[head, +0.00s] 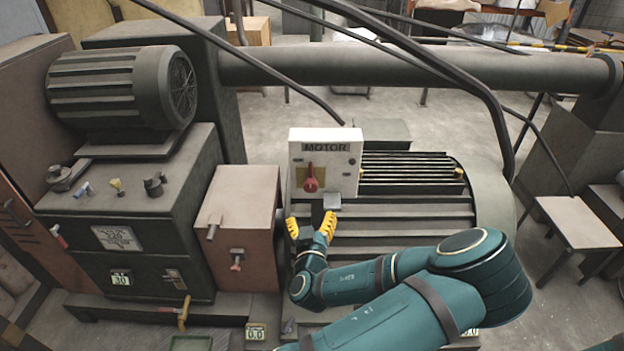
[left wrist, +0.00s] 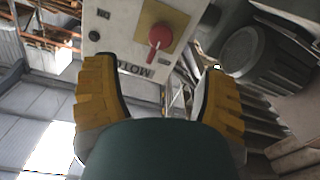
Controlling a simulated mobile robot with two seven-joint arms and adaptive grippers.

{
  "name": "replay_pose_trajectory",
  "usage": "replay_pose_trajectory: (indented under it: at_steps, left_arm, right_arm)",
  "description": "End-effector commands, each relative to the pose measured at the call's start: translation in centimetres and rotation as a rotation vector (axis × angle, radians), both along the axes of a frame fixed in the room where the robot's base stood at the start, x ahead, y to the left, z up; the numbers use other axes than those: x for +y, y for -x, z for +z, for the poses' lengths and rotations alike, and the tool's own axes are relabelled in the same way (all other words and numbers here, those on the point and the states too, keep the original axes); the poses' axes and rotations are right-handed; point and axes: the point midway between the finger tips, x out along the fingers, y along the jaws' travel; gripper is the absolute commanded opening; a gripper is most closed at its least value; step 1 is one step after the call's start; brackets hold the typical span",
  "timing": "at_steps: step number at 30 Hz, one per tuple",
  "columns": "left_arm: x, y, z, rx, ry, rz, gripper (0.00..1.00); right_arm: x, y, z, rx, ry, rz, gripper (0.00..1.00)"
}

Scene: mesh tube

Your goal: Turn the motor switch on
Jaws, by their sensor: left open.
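The motor switch is a red rotary knob (head: 311,180) on a yellow plate, on the front of a white box (head: 346,178) labelled MOTOR. The knob's handle points roughly upright in the head view. In the left wrist view the red knob (left wrist: 158,38) and the white box (left wrist: 112,38) show ahead of the fingers. My left gripper (head: 311,226) has yellow fingers spread apart, just below the box and knob. It is open and empty, and the wrist view shows the knob beyond the gap between its fingertips (left wrist: 155,66). My right gripper is not in view.
The box stands at a large ribbed grey motor (head: 400,212). A brown box (head: 235,215) with small handles stands to the left, beside a dark machine cabinet (head: 130,235). Dark cables (head: 475,85) hang across the top. A small stool (head: 585,222) is at right.

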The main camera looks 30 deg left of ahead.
Motion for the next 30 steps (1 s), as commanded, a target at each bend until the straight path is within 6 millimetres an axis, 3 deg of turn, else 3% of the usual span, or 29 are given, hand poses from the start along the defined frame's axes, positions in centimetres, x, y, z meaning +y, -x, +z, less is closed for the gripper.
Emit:
replay_pose_trajectory:
  at_steps: [5,21,30]
  left_arm:
    - [1.0,-1.7,0.2,-0.007,-0.003,-0.001,0.72]
    - [6.1,-10.0,0.0,-0.001,-0.003,-0.002,0.72]
    - [7.1,-11.6,0.0,-0.001,-0.001,-0.002,0.72]
  right_arm:
    - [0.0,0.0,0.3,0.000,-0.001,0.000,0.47]
    - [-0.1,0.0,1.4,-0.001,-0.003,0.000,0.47]
    - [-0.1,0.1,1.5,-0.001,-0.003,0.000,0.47]
